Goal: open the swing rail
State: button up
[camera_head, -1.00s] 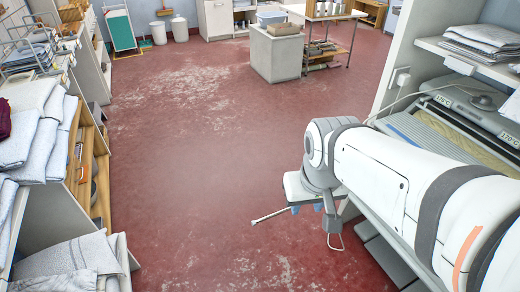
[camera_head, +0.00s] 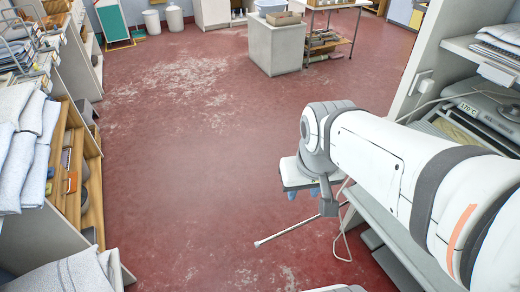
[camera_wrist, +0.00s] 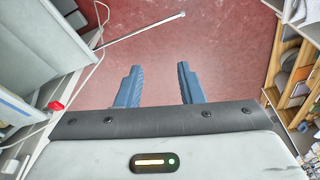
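The swing rail appears to be the thin pale rod (camera_head: 287,232) sticking out from the ironer's side over the floor in the head view. Its free end has a light tip; its other end is hidden behind my arm. It also shows in the wrist view (camera_wrist: 143,31), ahead and left of the fingers, apart from them. My gripper (camera_wrist: 158,68) is open, with two blue fingers apart and nothing between them. In the head view my gripper (camera_head: 303,190) is above and behind the rod, partly hidden by my wrist. The ironer (camera_head: 468,117) is at the right.
Shelves with folded linen (camera_head: 25,150) line the left side. A grey block (camera_head: 276,48) stands farther back. The red floor (camera_head: 190,160) between is clear.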

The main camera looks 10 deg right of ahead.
jog(key=shift+s+d, duration=0.1)
jog(key=w+f+m+g+b, duration=0.1)
jog(key=w+f+m+b, duration=0.4)
jog(key=f, duration=0.9)
jog(key=w+f+m+g+b, duration=0.2)
jog(key=w+f+m+b, duration=0.2)
jog(key=f+b, duration=0.6)
jog(key=w+f+m+g+b, duration=0.1)
jog(key=w+f+m+b, duration=0.4)
jog(key=f, duration=1.5)
jog(key=shift+w+a+m+g+h+b, duration=0.2)
jog(key=shift+w+m+g+h+b, duration=0.15)
jog(key=shift+b, duration=1.15)
jog(key=shift+r, duration=0.1)
jog(key=shift+w, duration=0.1)
grip_shut()
